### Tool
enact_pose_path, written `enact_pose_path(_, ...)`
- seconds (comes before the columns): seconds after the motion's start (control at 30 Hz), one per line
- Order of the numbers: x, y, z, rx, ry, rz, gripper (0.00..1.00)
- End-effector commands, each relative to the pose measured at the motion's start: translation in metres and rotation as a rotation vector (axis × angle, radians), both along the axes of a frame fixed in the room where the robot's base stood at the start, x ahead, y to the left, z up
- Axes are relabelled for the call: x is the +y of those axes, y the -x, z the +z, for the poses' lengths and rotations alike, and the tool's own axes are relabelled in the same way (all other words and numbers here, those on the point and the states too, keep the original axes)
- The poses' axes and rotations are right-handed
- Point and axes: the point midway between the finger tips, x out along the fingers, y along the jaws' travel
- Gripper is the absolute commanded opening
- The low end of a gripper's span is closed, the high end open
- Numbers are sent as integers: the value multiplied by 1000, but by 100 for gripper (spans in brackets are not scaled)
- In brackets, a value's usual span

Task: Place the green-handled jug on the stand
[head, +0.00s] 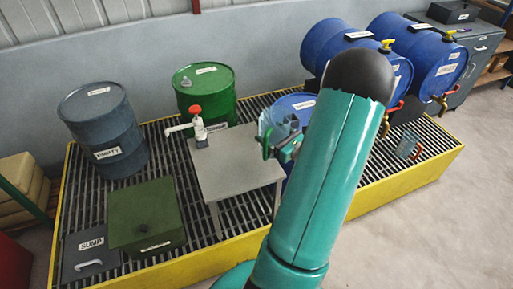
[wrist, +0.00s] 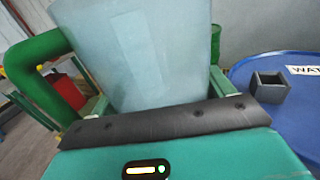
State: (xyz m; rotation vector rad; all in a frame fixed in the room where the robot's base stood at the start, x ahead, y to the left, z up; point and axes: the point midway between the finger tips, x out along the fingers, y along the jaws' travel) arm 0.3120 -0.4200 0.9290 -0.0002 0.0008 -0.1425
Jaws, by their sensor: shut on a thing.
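The green-handled jug is translucent pale blue; it shows in the head view (head: 267,125) and large in the wrist view (wrist: 140,50), with its green handle on the left. My gripper (head: 287,150) is shut on it, with the jaws across the jug's near side in the wrist view (wrist: 155,115). The jug is near the back right corner of a grey table-like stand (head: 235,175), beside the blue drum. I cannot tell its exact height above the stand. My arm hides part of this area.
A white pump bottle with a red top (head: 198,130) stands on the stand's back left. A blue drum (wrist: 245,125) with a small dark square holder (wrist: 270,90) is close right. A red-handled jug (head: 407,146) is on the grating. Green (head: 208,90) and grey (head: 103,130) drums stand behind.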

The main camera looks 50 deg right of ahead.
Motion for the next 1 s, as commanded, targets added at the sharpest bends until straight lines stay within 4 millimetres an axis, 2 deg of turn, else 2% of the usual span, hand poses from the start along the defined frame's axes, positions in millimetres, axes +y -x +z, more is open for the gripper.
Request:
enact_pose_path(0.17,-11,-23,-11,-2,-2,2,56)
enact_pose_path(0.47,-41,-83,-42,-2,-2,2,56)
enact_pose_path(0.6,-51,-100,-69,-2,-4,0,56)
enact_pose_path(0.73,-57,-113,-86,-1,-1,0,56)
enact_pose_path(0.93,-62,-122,-98,-2,0,0,56)
enact_pose_path(1.0,-62,-123,-107,0,-2,-1,56)
